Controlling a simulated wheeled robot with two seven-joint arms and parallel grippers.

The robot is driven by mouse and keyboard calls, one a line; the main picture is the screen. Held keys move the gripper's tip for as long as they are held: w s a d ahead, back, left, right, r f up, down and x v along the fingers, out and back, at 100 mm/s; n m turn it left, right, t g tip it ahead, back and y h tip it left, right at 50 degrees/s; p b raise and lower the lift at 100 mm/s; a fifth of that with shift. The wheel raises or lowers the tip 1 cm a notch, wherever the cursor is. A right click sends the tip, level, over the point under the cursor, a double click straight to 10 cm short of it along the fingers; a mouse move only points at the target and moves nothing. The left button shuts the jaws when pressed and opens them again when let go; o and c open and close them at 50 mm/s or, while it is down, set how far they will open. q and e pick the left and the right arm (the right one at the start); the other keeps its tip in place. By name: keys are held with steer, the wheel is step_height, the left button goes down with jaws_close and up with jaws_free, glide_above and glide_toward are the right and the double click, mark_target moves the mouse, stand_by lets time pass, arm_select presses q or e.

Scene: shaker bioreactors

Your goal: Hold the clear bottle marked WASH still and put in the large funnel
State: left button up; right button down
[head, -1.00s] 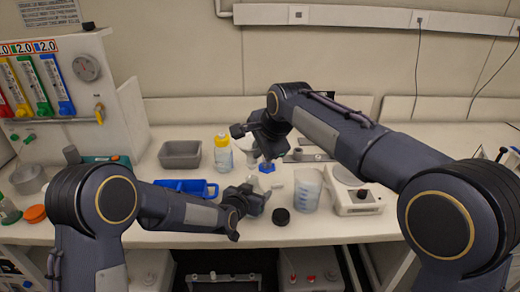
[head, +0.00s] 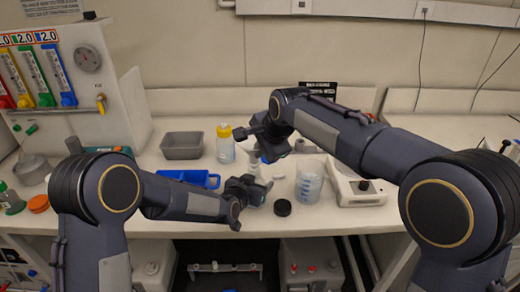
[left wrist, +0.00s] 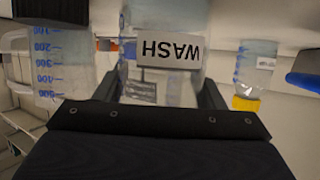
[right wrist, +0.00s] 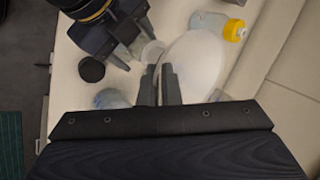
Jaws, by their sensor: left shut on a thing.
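The clear bottle marked WASH (left wrist: 165,80) stands between the fingers of my left gripper (left wrist: 155,98), its label upside down in the left wrist view. In the head view my left gripper (head: 258,190) is low over the bench and shut on the bottle. In the right wrist view a round pale mouth (right wrist: 152,52) shows beside the left gripper. My right gripper (right wrist: 160,75) has its fingers close together at the edge of a large whitish translucent funnel (right wrist: 195,62), which it appears to pinch. In the head view the right arm hides most of the funnel.
A graduated beaker (head: 309,183) and a black cap (head: 282,207) are close to the right of the left gripper. A white balance-like device (head: 357,190) stands further right. A yellow-capped bottle (head: 225,148), grey bin (head: 182,146) and blue tray (head: 188,178) are behind and left.

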steer(key=shift+f, duration=1.35)
stand_by(1.6)
steer(key=c, duration=1.6)
jaws_free()
steer(key=shift+o, duration=0.2)
arm_select(q)
steer(key=o, duration=1.4)
steer(key=shift+c, duration=0.2)
arm_select(e)
steer(key=v, duration=1.2)
